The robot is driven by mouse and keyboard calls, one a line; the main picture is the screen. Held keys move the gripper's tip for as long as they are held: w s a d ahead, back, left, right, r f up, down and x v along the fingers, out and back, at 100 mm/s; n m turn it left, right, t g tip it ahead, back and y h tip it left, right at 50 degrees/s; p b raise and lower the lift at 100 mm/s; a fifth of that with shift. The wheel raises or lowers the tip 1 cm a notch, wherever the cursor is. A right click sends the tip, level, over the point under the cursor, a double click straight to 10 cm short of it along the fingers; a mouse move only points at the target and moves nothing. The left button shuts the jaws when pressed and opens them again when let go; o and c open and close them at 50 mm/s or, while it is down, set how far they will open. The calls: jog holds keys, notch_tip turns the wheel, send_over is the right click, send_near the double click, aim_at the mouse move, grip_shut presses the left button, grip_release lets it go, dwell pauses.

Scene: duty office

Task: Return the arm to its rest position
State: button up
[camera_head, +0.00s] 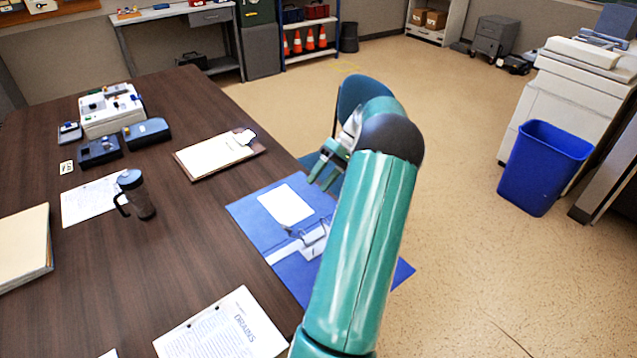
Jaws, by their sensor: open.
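My green arm rises from the bottom of the head view and bends at a dark elbow joint. My gripper (327,168) is to the left of that joint, with its two fingers apart and nothing visible between them. It hangs above the far right edge of the dark table (170,262), near an open blue binder (258,222). The binder lies at the table's right edge and partly overhangs it. My arm hides part of the binder and part of a teal chair (358,92) behind.
A clipboard (215,155), a travel mug (137,195), a printed sheet (222,328) and a boxy white device (110,110) are on the table. A blue bin (543,165) stands by a white copier (580,90) at right. The floor (460,220) between is clear.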

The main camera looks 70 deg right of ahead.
dwell(0.4)
jog(key=w+a+r+n+g+h, duration=0.15)
jog(key=w+a+r, duration=0.3)
jog(key=a, duration=0.45)
jog(key=w+a+r+g+h, duration=0.1)
jog(key=w+a+r+h, duration=0.1)
jog(key=w+a+r, duration=0.35)
jog(key=w+a+r+n+g+h, duration=0.15)
jog(key=w+a, duration=0.35)
jog(key=a, duration=0.6)
jog(key=s+a+r+n+t+h, duration=0.1)
jog(key=s+a, duration=0.2)
jog(key=a, duration=0.5)
jog(key=s+a+r+t+h, duration=0.1)
jog(key=s+a+t, duration=0.1)
jog(key=a, duration=0.7)
jog(key=s+a+r+n+t+h, duration=0.1)
jog(key=s+a+t, duration=0.1)
jog(key=s+a, duration=0.3)
jog(key=a, duration=0.4)
jog(key=shift+r+n+h, duration=0.3)
jog(key=shift+r, duration=0.05)
jog(key=c, duration=0.4)
jog(key=shift+o, duration=0.2)
jog(key=shift+w+a, duration=0.1)
jog(key=shift+a, duration=0.05)
